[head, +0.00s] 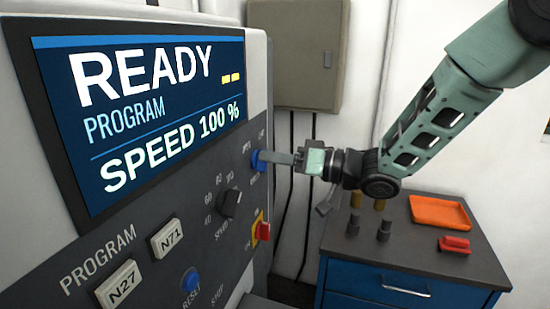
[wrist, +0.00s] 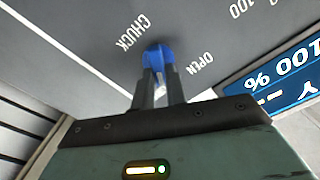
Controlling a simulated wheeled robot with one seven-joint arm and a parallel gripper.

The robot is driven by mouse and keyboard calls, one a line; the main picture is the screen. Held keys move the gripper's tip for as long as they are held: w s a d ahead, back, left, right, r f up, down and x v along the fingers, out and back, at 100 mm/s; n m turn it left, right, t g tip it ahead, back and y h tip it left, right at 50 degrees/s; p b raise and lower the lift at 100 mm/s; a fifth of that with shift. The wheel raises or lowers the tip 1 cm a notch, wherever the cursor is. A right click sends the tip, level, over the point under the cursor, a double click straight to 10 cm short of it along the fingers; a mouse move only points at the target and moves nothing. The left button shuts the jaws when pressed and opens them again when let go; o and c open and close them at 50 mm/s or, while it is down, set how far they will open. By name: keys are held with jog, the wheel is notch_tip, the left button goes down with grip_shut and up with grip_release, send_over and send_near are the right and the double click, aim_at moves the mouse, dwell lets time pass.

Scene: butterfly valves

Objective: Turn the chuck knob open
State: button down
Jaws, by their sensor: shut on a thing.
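The chuck knob is blue and sits on the grey control panel; it shows in the head view (head: 256,160) and in the wrist view (wrist: 158,53). My gripper (head: 272,158) reaches it from the right in the head view. In the wrist view, the two fingers of my gripper (wrist: 159,75) are shut on the blue knob, which partly shows between and above the fingertips. The labels CHUCK (wrist: 132,34) and OPEN (wrist: 200,63) are on the panel on either side of the knob.
The panel has a black speed knob (head: 231,203), a red switch (head: 263,231), a blue reset button (head: 190,281) and a screen (head: 150,105) reading READY. A blue cabinet (head: 372,283) with an orange tray (head: 440,213) stands to the right, below my arm.

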jog(key=shift+f+n+b, duration=0.1)
jog(key=shift+n+b, duration=0.2)
jog(key=shift+b, duration=0.3)
jog(key=shift+s+a+n+b, duration=0.1)
jog(key=shift+s+n+b, duration=0.1)
jog(key=shift+n+b, duration=2.95)
jog(key=shift+s+a+n+b, duration=0.1)
jog(key=shift+s+n+b, duration=0.1)
jog(key=shift+n+b, duration=2.9)
jog(key=shift+m+b, duration=0.45)
jog(key=shift+b, duration=0.35)
jog(key=c, duration=1.4)
grip_release()
jog(key=shift+c, duration=0.2)
jog(key=shift+d, duration=0.15)
jog(key=b+v, duration=0.3)
jog(key=v, duration=1.4)
